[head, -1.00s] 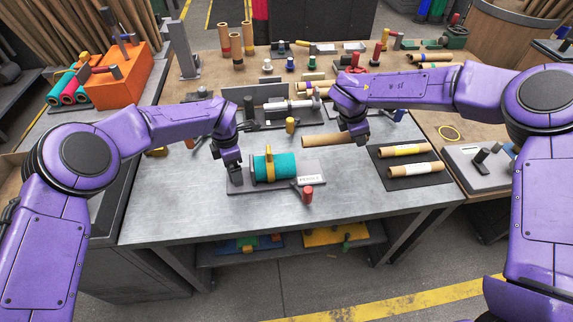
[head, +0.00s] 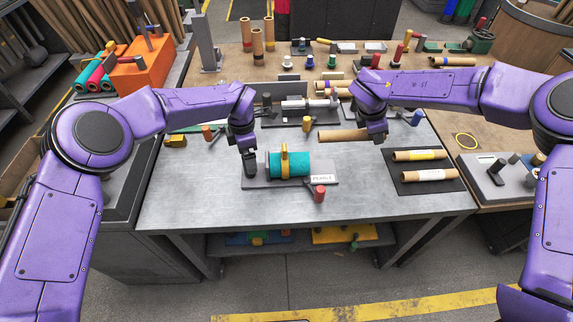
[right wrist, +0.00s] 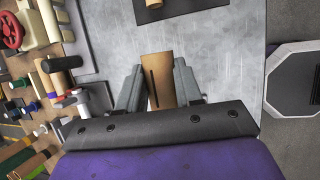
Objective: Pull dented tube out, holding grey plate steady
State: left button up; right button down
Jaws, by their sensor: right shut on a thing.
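The grey plate (head: 262,184) lies on the metal bench with a teal felt roll (head: 297,164) on it, under a yellow strap (head: 284,160). My left gripper (head: 249,168) points down at the plate's left end; its fingers are too small to read. My right gripper (head: 377,138) is shut on a brown cardboard tube (head: 340,136), behind and to the right of the roll and apart from it. In the right wrist view the tube (right wrist: 158,78) sits between the two fingers and shows a dark lengthwise mark. Its near end is hidden by the gripper.
A dark mat (head: 412,185) with two labelled tubes lies to the right. A red-topped piece (head: 319,193) stands at the plate's front right corner. A grey fixture (head: 297,104) stands behind the roll. The front of the bench is clear.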

pick_arm(q)
jog(key=shift+r+p, duration=1.55)
jog(key=shift+r, duration=1.15)
pick_arm(e)
jog(key=shift+r, duration=1.85)
jog(key=shift+f, duration=0.1)
pick_arm(q)
jog(key=shift+f, duration=0.1)
